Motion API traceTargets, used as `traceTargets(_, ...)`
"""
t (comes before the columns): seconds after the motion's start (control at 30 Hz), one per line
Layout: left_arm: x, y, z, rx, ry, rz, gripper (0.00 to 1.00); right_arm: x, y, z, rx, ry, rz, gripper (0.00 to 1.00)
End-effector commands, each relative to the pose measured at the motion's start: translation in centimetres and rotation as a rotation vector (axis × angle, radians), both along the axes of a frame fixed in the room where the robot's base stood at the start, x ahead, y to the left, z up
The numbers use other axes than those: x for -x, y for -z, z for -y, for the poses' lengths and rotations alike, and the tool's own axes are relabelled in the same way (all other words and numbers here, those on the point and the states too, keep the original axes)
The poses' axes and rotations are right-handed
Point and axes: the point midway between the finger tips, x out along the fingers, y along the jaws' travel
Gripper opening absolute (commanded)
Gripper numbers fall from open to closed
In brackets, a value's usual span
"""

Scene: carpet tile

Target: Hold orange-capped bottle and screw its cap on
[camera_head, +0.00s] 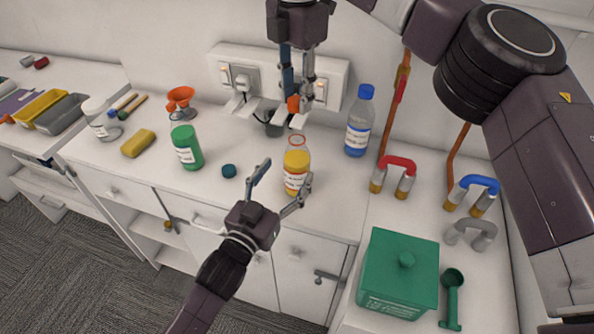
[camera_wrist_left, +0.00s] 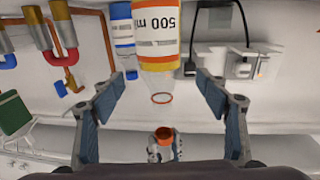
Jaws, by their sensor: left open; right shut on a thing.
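The orange-capped bottle (camera_head: 296,172) stands upright on the white counter, with yellow-orange contents and a white label. Its neck is open with an orange ring at the top; the bottle shows upside down in the left wrist view (camera_wrist_left: 155,40). The orange cap (camera_head: 293,104) is in my right gripper (camera_head: 295,107), shut on it above and slightly behind the neck, apart from it. The cap also shows in the left wrist view (camera_wrist_left: 165,135). My left gripper (camera_head: 283,178) is open in front of the bottle, fingers spread to either side, with no visible contact.
A blue-capped bottle (camera_head: 359,122) stands behind right, with a wall socket panel (camera_head: 240,78) behind. A green bottle (camera_head: 187,147) and a dark teal cap (camera_head: 229,170) are at left. A green box (camera_head: 385,272) and several pipe bends stand right.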

Motion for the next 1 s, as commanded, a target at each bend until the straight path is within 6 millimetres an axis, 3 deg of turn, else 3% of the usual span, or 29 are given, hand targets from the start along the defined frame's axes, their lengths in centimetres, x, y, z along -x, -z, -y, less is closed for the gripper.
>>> traceTargets(0.3,-4.6,-0.1,2.1,0.000,0.000,0.001,0.69,0.0,0.0,0.0,0.000,0.000,0.000,0.21)
traceTargets(0.8,-5.7,0.0,2.6,0.000,0.000,0.000,0.69,0.0,0.0,0.0,0.000,0.000,0.000,0.21)
traceTargets(1.0,-5.7,0.0,2.6,0.000,0.000,0.000,0.47,0.0,0.0,0.0,0.000,0.000,0.000,0.21)
